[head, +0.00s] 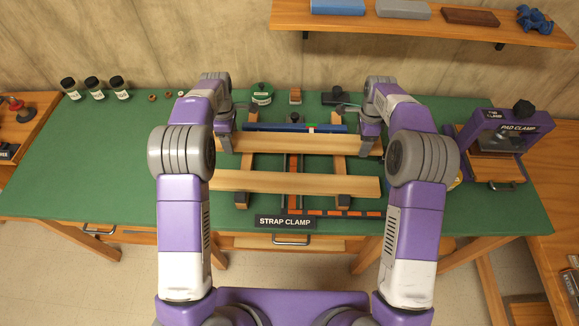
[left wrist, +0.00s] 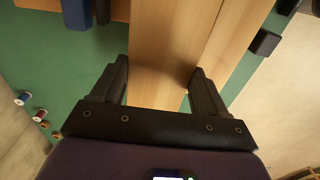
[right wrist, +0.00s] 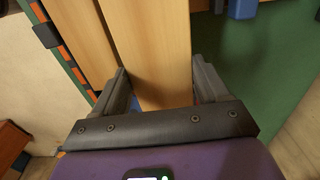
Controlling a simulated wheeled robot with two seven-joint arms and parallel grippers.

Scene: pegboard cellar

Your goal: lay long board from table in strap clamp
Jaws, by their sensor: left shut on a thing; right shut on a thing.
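A long pale wooden board (head: 300,145) spans between my grippers at the back of the strap clamp. My left gripper (head: 226,142) is shut on its left end; the board shows between the fingers in the left wrist view (left wrist: 165,50). My right gripper (head: 371,142) is shut on its right end, also seen in the right wrist view (right wrist: 152,50). The strap clamp (head: 340,199) has two wooden bars, a blue bar (head: 270,128) behind and an orange strap. Whether the held board touches the bars is unclear. A second board (head: 290,183) lies across the clamp's front, parallel.
The green table (head: 110,165) has free room at left. Jars (head: 93,88), a green tin (head: 262,93) and small blocks stand along the back. A pad clamp (head: 505,135) is at right. A shelf (head: 420,24) hangs above the back; the strap clamp label (head: 285,222) is at the front.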

